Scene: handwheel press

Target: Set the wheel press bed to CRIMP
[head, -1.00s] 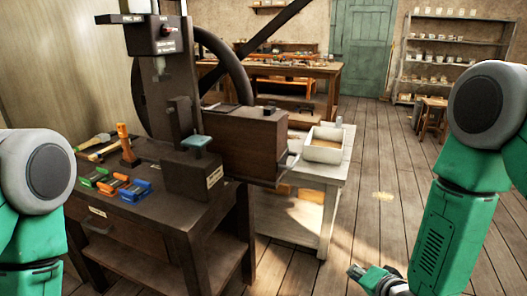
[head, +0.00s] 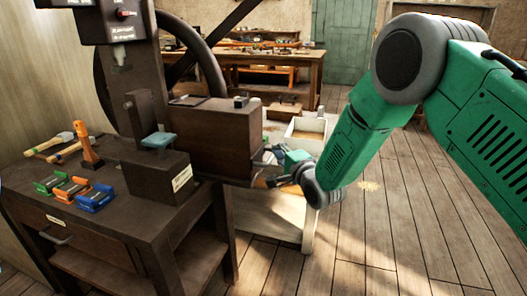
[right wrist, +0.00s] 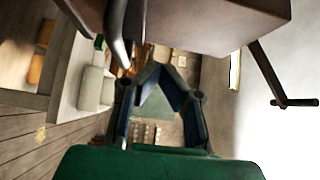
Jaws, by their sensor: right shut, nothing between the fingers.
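The wheel press stands on a dark bench, with a big dark handwheel (head: 205,55) behind its column. A teal pad (head: 158,140) sits on a dark block with a pale label (head: 182,178), too small to read. A brown box housing (head: 215,140) juts right; it also fills the top of the right wrist view (right wrist: 215,22). My right gripper (head: 262,168) is beside the housing's lower right end; contact cannot be told. In the right wrist view its fingers (right wrist: 155,68) meet, empty. A grey curved bar (right wrist: 118,35) is close by. My left gripper is out of view.
A pale table with a white tray (head: 305,130) stands behind my right forearm. A dark crank-like rod (right wrist: 270,85) shows in the wrist view. Floor at right is clear.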

